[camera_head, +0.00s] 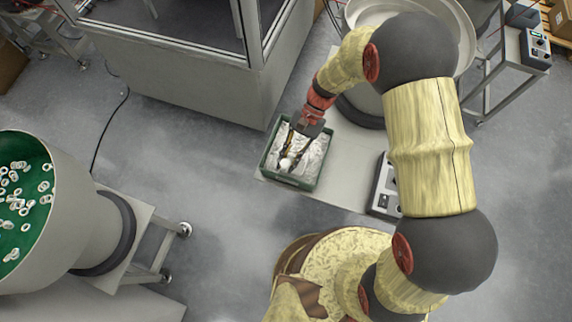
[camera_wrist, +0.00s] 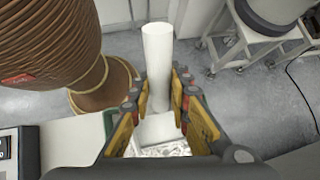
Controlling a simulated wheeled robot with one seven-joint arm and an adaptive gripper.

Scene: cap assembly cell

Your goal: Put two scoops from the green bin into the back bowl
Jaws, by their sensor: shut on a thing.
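The green bin (camera_head: 289,182) sits on a light stand and holds pale, whitish pieces (camera_head: 312,158). My gripper (camera_head: 291,157) points down into the bin, with its fingers on either side of a white scoop (camera_head: 286,163). In the wrist view my gripper (camera_wrist: 160,92) is shut on the scoop's white tube-like body (camera_wrist: 158,55), with pale pieces (camera_wrist: 168,150) behind it. I cannot tell whether the scoop holds anything. A large pale metal bowl (camera_head: 362,10) stands at the back, partly hidden by my arm.
A second bowl (camera_head: 70,215) with a green inside and several white rings stands at the left. A glass-walled cabinet (camera_head: 195,75) is behind the bin. A control box (camera_head: 384,188) stands to the bin's right, and another (camera_head: 535,48) is at the far right.

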